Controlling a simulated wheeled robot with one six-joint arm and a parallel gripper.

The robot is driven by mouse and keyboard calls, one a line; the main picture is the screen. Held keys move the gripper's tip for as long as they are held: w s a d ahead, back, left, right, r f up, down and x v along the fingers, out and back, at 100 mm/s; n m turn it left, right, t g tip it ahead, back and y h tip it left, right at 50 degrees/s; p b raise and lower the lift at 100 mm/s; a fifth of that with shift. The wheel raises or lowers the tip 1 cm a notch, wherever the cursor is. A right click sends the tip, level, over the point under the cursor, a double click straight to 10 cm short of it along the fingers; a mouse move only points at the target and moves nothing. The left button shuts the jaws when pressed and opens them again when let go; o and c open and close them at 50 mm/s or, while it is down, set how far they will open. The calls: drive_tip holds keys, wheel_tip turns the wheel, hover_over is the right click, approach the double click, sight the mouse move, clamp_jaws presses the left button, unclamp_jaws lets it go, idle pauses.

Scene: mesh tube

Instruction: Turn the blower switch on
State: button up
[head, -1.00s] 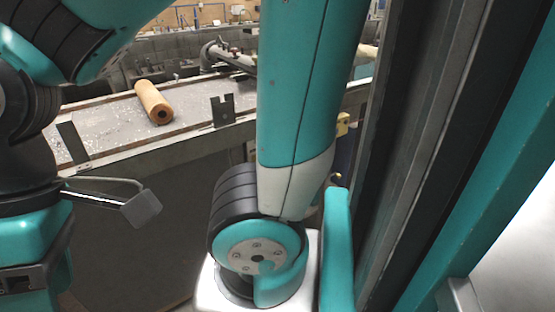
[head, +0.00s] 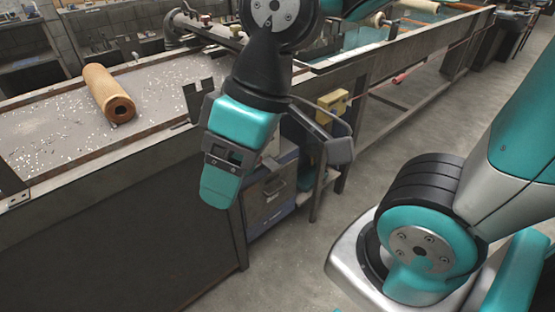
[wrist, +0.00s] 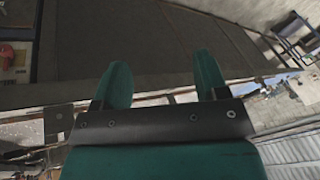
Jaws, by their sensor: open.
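A yellow box (head: 332,105) is fixed to the side frame of the long bench; it may carry the blower switch, but its face is too small to read and no switch lever is clear. My gripper (head: 218,198) hangs pointing down in front of the bench, left of and lower than the yellow box, and apart from it. In the wrist view my gripper (wrist: 163,78) shows two teal fingers spread apart with nothing between them. A dark flat surface lies beyond the fingertips. I cannot pick out the yellow box in the wrist view.
A brown roll (head: 108,93) lies on the speckled bench top (head: 50,135). A grey cabinet (head: 272,195) with a handle stands under the bench behind my gripper. The bench's dark side panel (head: 130,235) is close by. Open floor (head: 400,135) lies to the right.

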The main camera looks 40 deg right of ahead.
drive_tip(key=w+d+f+t+y+b, duration=0.1)
drive_tip(key=w+d+f+t+b, duration=0.3)
drive_tip(key=f+b, duration=0.45)
drive_tip(key=w+d+f+t+y+b, duration=0.1)
drive_tip(key=w+f+t+b, duration=0.1)
drive_tip(key=w+f+b, duration=0.55)
drive_tip(key=w+d+f+t+y+b, duration=0.1)
drive_tip(key=w+d+f+t+b, duration=0.2)
drive_tip(key=f+b, duration=0.75)
drive_tip(key=w+d+f+m+t+h+b, duration=0.2)
drive_tip(key=d+f+t+h+b, duration=0.3)
drive_tip(key=d+b, duration=0.55)
drive_tip(key=w+d+f+m+t+h+b, duration=0.1)
drive_tip(key=d+f+m+t+h+b, duration=0.15)
drive_tip(key=d+f+b, duration=0.6)
drive_tip(key=shift+t, duration=0.45)
drive_tip(key=w+r+p, duration=0.1)
drive_tip(key=w+p, duration=0.2)
drive_tip(key=w, duration=0.2)
drive_tip(key=w+p, duration=0.3)
drive_tip(key=w, duration=0.3)
drive_tip(key=w+r+p, duration=0.1)
drive_tip(key=w+p, duration=0.2)
drive_tip(key=w, duration=0.3)
drive_tip(key=shift+w+a+r, duration=0.15)
drive_tip(key=shift+w+r, duration=0.05)
drive_tip(key=shift+r, duration=0.15)
drive_tip(key=c, duration=0.9)
